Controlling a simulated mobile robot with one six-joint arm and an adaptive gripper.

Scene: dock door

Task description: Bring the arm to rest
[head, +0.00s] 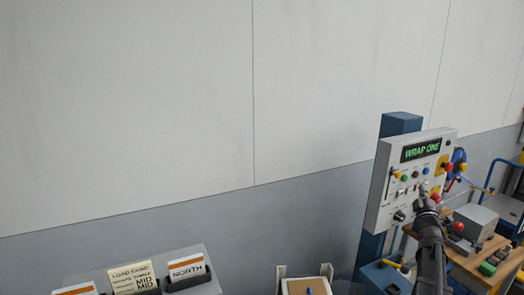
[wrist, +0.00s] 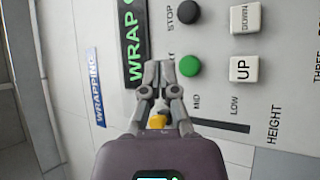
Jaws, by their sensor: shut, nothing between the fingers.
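My gripper (head: 425,192) is in front of the grey control panel (head: 376,205) at the right of the head view. In the wrist view my gripper (wrist: 160,68) is shut, with its fingertips close together over the panel (wrist: 203,105), beside the green-lettered display (wrist: 133,45). A yellow-tipped part (wrist: 157,121) shows in the gap behind the fingertips; I cannot tell how far behind them it lies. I cannot tell whether the fingertips touch the panel. My arm hides the panel's lower right part in the head view.
Black (wrist: 188,13) and green (wrist: 188,66) buttons and the white UP key (wrist: 244,69) are close by. A blue post (head: 401,123) bears the panel. A wooden bench (head: 463,263) stands at right. A NORTH card (head: 187,270) stands at lower left. The wall's middle is clear.

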